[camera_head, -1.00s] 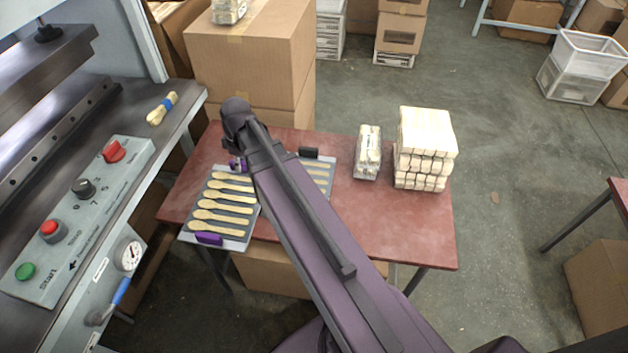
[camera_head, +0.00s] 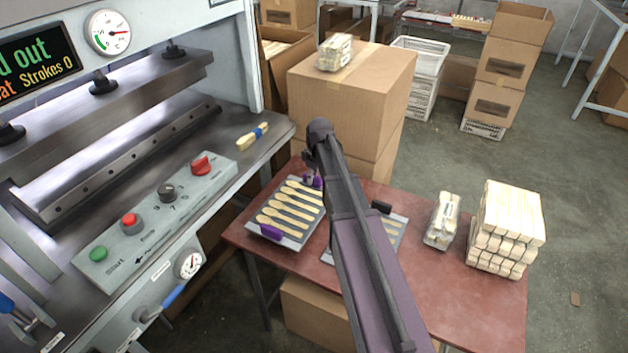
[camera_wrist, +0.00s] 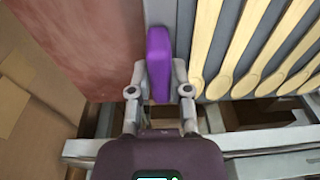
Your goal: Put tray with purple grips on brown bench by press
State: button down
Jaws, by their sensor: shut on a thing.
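The grey tray with purple grips (camera_head: 285,236) carries a row of wooden spoons and shows over the left end of the reddish-brown bench (camera_head: 440,290), beside the press (camera_head: 170,100). Its near purple grip (camera_head: 270,232) is clear in the head view. My gripper (camera_wrist: 159,85) is shut on the other purple grip (camera_wrist: 159,55), at the tray's far side; in the head view the arm partly hides this end. Spoons lie right of the grip in the wrist view. I cannot tell whether the tray's underside touches the bench.
A second tray with a black grip (camera_head: 381,207) lies partly behind my arm. A wrapped spoon bundle (camera_head: 442,220) and a stack of spoon bundles (camera_head: 505,230) stand at the right. Large cardboard boxes (camera_head: 350,90) rise behind the bench. The press control box (camera_head: 155,215) is at the left.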

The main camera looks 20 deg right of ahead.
jog(key=shift+w+d+f, duration=0.1)
jog(key=shift+w+d, duration=0.05)
jog(key=shift+w, duration=0.4)
jog(key=shift+w+d, duration=0.15)
jog(key=shift+w, duration=0.35)
jog(key=shift+w+d, duration=0.15)
jog(key=shift+w, duration=0.4)
jog(key=shift+w+f+b, duration=0.1)
jog(key=shift+f+b, duration=0.25)
jog(key=shift+b, duration=0.05)
jog(key=shift+f+b, duration=1.45)
jog(key=shift+f, duration=0.15)
jog(key=c, duration=0.6)
grip_release()
jog(key=shift+o, duration=0.2)
